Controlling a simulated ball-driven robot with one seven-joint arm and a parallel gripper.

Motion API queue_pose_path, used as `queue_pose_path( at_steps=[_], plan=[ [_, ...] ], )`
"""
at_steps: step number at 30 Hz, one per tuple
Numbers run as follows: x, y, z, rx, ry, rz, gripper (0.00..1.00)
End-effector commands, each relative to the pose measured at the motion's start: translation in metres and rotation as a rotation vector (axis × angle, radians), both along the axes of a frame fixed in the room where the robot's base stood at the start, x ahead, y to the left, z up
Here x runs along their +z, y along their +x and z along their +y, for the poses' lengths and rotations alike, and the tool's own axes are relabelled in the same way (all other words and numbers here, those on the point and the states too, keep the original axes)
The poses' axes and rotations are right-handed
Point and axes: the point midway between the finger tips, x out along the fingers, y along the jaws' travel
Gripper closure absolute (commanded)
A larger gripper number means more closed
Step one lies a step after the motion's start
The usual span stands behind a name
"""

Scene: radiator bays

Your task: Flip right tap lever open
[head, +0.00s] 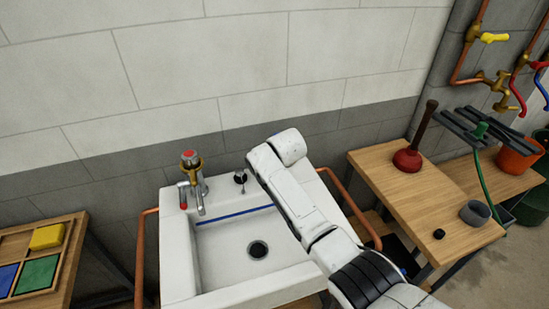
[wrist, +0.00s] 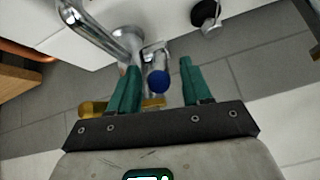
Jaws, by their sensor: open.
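The chrome tap (head: 197,187) stands at the back left of the white sink, with a brass collar and a red-marked top. A red-ended lever (head: 182,192) shows on its left side in the head view. In the wrist view, the right tap lever (wrist: 158,82), with a round blue end, lies between the green fingers of my gripper (wrist: 159,74). The fingers are open, with a gap visible on the right of the blue end. I cannot tell whether the left finger touches the lever. The head view does not show my gripper or the blue end.
The white sink (head: 178,284) has a dark drain (head: 258,249). A black-and-chrome fitting (head: 240,177) stands on its back rim, right of the tap. Copper rails (head: 140,262) flank the sink. A wooden table (head: 395,190) with a red plunger (head: 408,160) stands at right.

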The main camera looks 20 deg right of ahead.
Motion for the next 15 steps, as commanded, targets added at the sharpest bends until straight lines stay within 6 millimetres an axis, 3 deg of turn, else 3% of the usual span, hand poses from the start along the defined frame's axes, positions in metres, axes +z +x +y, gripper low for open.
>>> queue_pose_path(
  at_steps=[15],
  plan=[
    [0.054, -0.043, -0.001, 0.0, 0.001, -0.002, 0.52]
  ],
)
